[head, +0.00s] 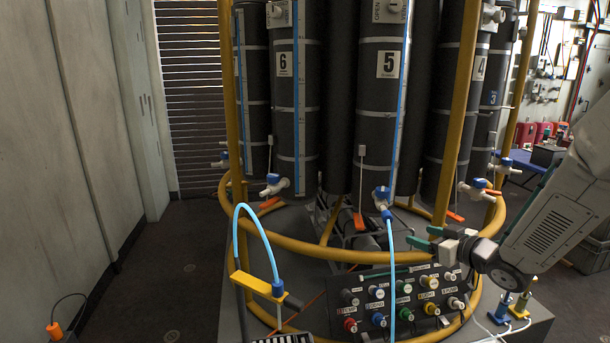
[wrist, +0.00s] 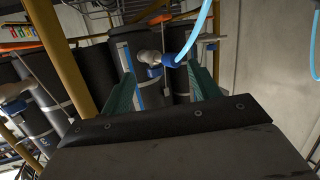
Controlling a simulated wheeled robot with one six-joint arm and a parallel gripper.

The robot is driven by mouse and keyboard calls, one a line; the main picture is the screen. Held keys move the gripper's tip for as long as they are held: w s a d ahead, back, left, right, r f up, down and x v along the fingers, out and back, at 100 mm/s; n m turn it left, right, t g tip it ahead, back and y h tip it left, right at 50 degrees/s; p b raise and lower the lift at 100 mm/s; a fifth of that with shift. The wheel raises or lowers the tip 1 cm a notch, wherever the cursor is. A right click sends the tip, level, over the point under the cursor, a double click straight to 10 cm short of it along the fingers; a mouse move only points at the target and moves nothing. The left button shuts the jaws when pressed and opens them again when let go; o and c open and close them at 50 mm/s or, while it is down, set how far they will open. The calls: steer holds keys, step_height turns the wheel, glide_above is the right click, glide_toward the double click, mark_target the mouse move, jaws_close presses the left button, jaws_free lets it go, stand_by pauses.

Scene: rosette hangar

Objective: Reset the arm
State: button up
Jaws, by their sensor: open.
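My gripper (head: 420,237) is at the right of the head view, in front of the yellow ring rail and above the sampling panel's right part. Its two green fingers are apart, with nothing seen between them. In the wrist view the open fingers (wrist: 165,90) show at left and right. A blue and white valve (wrist: 153,72) shows beyond the gap between them. A light blue hose (wrist: 205,25) runs up from it.
A panel with coloured knobs (head: 405,300) is below my gripper. A blue hose (head: 391,270) hangs in front of it. Open floor (head: 160,270) lies at the left.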

steer(key=s+d+f+m+g+h, duration=0.2)
steer(key=d+f+h, duration=0.2)
steer(key=d+h, duration=0.2)
steer(key=s+d+m+g+h, duration=0.3)
steer(key=s+g+h, duration=0.15)
steer(key=s, duration=0.45)
steer(key=s+a+r+g+y, duration=0.1)
steer(key=s+a+r, duration=0.3)
steer(key=s, duration=0.5)
steer(key=s+a+r+m+g+y, duration=0.1)
steer(key=s+a+r, duration=0.3)
steer(key=s, duration=0.5)
steer(key=s+a+r+g+y, duration=0.1)
steer(key=s+a+r+g, duration=0.2)
steer(key=s, duration=0.6)
step_height(320, 180, up, 2)
steer(key=shift+s+a, duration=0.15)
steer(key=shift+a, duration=0.6)
steer(key=shift+g, duration=0.25)
